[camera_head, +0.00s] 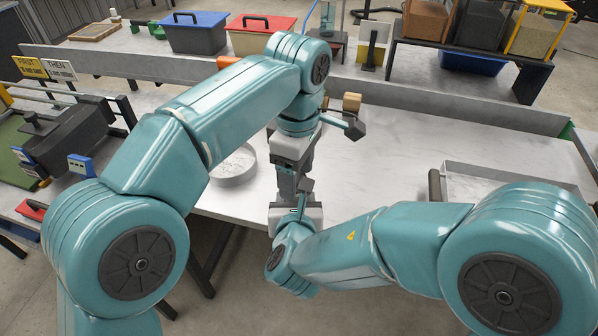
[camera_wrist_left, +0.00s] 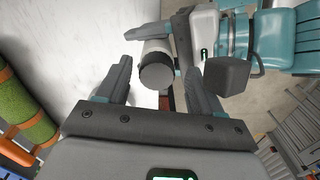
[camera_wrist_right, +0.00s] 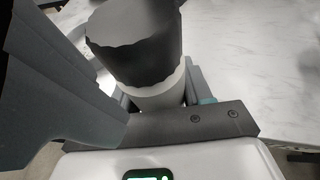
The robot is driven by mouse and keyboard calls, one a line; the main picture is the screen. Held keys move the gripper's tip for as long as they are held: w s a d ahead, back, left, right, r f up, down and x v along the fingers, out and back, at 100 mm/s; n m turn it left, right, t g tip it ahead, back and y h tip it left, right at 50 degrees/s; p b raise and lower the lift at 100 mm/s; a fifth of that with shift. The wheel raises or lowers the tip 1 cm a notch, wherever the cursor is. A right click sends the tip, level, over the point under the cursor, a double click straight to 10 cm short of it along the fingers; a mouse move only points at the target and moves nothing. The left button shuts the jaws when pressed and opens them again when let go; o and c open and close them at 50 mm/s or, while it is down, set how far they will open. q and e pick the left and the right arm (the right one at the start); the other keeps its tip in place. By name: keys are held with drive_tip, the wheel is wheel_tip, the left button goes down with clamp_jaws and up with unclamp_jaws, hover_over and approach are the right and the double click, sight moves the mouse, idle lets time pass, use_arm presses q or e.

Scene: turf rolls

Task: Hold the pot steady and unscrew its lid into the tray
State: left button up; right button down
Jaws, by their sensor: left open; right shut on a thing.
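The pot has a pale body (camera_wrist_right: 160,92) and a dark ridged lid (camera_wrist_right: 135,40); the lid is on it. My right gripper (camera_wrist_right: 150,98) is shut on the pot body, and the lid stands clear of its fingers. My left gripper (camera_wrist_left: 157,68) is open, and the lid (camera_wrist_left: 157,74) shows between its fingertips with a small gap on each side. I cannot tell if the fingertips reach down around it. In the head view my grippers hide the pot. A round shallow pale tray (camera_head: 234,167) lies on the table, left of my left gripper.
A rectangular pale tray (camera_head: 480,172) lies on the right of the table. A dark machine (camera_head: 62,135) stands at the left. A low grey rail (camera_head: 440,105) crosses behind the work area.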

use_arm(q)
wheel_tip(320, 180, up, 4)
drive_tip(key=shift+f, duration=0.1)
drive_tip(key=shift+c, duration=0.3)
drive_tip(key=m, duration=0.5)
drive_tip(key=shift+s+a+r, duration=0.15)
drive_tip(key=shift+r, duration=0.05)
drive_tip(key=m, duration=0.2)
drive_tip(key=r+m, duration=0.1)
drive_tip(key=m, duration=0.2)
drive_tip(key=shift+a+m, duration=0.2)
drive_tip(key=shift+m, duration=0.1)
drive_tip(key=m, duration=0.3)
drive_tip(key=r+m, duration=0.1)
drive_tip(key=m, duration=0.2)
drive_tip(key=shift+r+m, duration=0.15)
drive_tip(key=shift+m, duration=0.25)
drive_tip(key=m, duration=0.2)
drive_tip(key=shift+r+m, duration=0.35)
drive_tip(key=shift+m, duration=0.05)
drive_tip(key=shift+w+d+r+m, duration=0.1)
drive_tip(key=shift+w+r+m, duration=0.1)
drive_tip(key=shift+m, duration=0.1)
drive_tip(key=shift+w+d+f, duration=0.1)
drive_tip(key=shift+d+f, duration=0.05)
drive_tip(key=shift+f, duration=4)
